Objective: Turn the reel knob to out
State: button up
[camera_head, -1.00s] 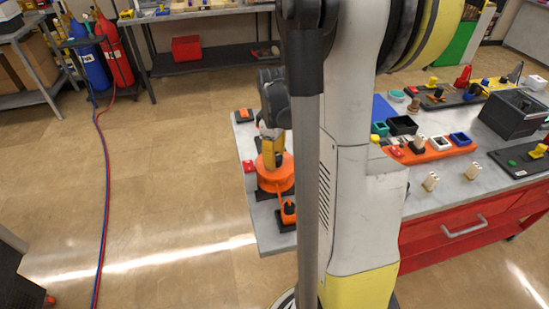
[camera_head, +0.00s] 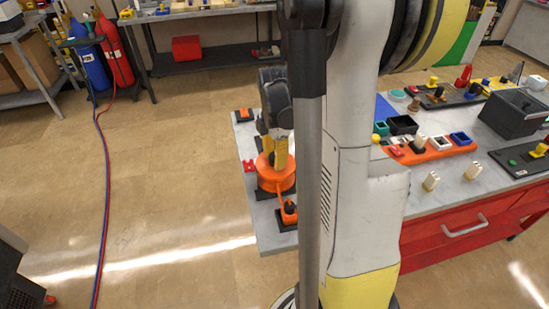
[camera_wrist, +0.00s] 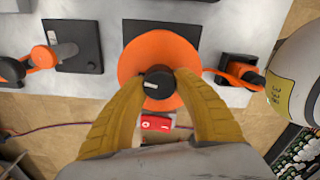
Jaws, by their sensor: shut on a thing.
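The orange reel (camera_head: 275,174) sits near the left end of the grey bench top; it shows as a round orange disc (camera_wrist: 141,55) in the wrist view. In the head view the gripper (camera_head: 275,150) comes down over the reel, and the knob is hidden there.
A red block with a white mark (camera_wrist: 157,122) is just below the reel in the wrist view. Orange-and-black fixtures stand left (camera_wrist: 48,57) and right (camera_wrist: 238,70) of the reel. Red and blue cylinders (camera_head: 113,52) stand beyond open floor.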

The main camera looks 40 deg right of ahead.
jog(key=shift+n, duration=1)
jog(key=o, duration=1.2)
notch_tip(320, 180, up, 12)
